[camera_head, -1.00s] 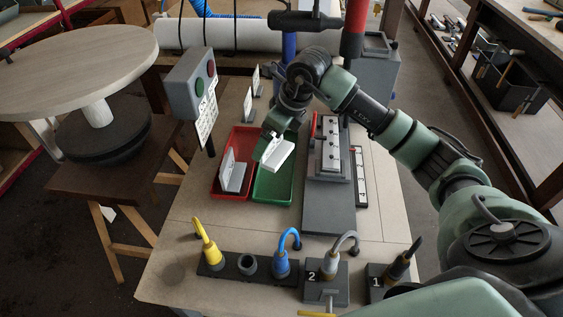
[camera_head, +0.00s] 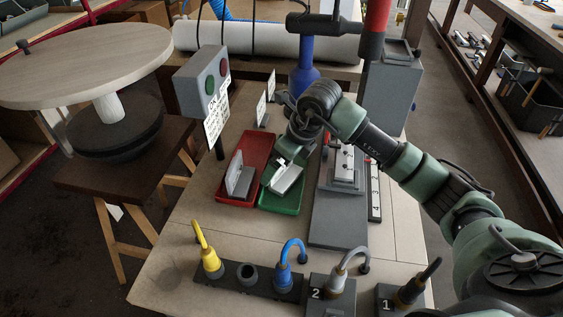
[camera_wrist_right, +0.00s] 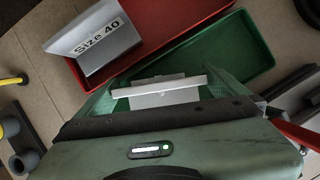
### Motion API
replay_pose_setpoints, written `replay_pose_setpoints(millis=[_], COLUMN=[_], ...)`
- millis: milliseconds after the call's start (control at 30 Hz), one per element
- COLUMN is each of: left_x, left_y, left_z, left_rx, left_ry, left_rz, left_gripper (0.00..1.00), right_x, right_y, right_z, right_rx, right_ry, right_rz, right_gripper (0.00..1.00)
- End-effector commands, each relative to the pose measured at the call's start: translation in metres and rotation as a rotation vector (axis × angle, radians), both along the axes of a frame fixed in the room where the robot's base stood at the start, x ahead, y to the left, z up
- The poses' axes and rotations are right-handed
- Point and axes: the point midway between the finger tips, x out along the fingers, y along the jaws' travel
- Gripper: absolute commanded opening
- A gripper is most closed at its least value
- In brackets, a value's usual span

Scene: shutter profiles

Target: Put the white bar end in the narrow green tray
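The white bar end (camera_head: 286,178) is a small pale block with a thin plate. My right gripper (camera_head: 288,160) is over the green tray and holds it. In the right wrist view, the bar end (camera_wrist_right: 160,91) spans the gap between the fingertips of my right gripper (camera_wrist_right: 160,84). The narrow green tray (camera_head: 270,201) lies directly under the bar end, which looks tilted and low over or within the tray. Whether it touches the floor is unclear. The green tray also shows in the right wrist view (camera_wrist_right: 255,55). My left gripper is not seen.
A red tray (camera_head: 259,146) with a "Size 40" card and grey piece (camera_head: 239,181) adjoins the green tray's left side. A grey fixture (camera_head: 338,212) stands to the right. A dark rack with plugs (camera_head: 250,283) lies nearer. A button box (camera_head: 200,82) stands left.

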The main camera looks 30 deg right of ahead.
Motion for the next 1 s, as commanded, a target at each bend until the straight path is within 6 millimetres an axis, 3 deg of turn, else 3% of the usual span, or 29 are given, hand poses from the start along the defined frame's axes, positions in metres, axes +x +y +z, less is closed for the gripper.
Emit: replay_pose_setpoints(millis=[333,700,1000], left_x=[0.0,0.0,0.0], left_y=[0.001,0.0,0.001], left_z=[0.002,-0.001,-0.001], left_rx=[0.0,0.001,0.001], left_ry=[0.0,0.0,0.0], left_rz=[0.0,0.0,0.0], left_gripper=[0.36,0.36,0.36], right_x=[-0.002,-0.027,-0.039], right_y=[-0.002,-0.017,-0.023], right_z=[0.011,0.081,0.113], right_rx=[-0.002,-0.002,-0.001], right_ry=[-0.002,-0.005,0.0], right_rz=[-0.001,-0.001,0.0], right_gripper=[1.0,1.0,1.0])
